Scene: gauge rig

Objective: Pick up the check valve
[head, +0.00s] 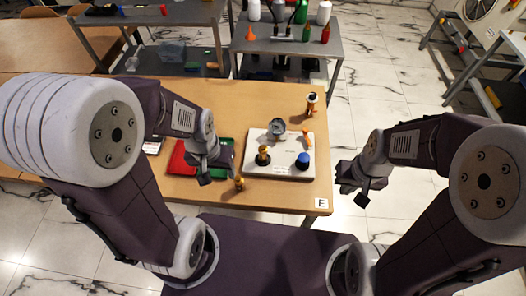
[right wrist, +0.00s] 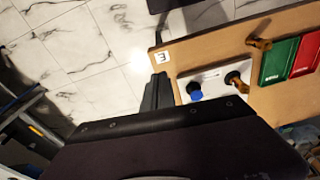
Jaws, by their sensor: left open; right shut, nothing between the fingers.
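A small brass fitting (head: 239,184), which looks like the check valve, stands on the wooden table near its front edge, left of the white board. It also shows in the right wrist view (right wrist: 259,43). Another brass-and-dark part (head: 311,103) stands at the table's right side; I cannot tell for sure which is the valve. My left gripper (head: 214,172) is open and empty, above the trays, a little left of the front fitting and apart from it. My right gripper (head: 353,190) is shut and empty, off the table's right edge; its fingers show in the right wrist view (right wrist: 157,95).
The white board (head: 282,172) carries a gauge (head: 277,127), a brass fitting with a black base (head: 263,156), a blue knob (head: 302,161) and an orange part (head: 307,138). Red (head: 178,160) and green (head: 226,145) trays lie left of it. Bare table (head: 240,98) is behind.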

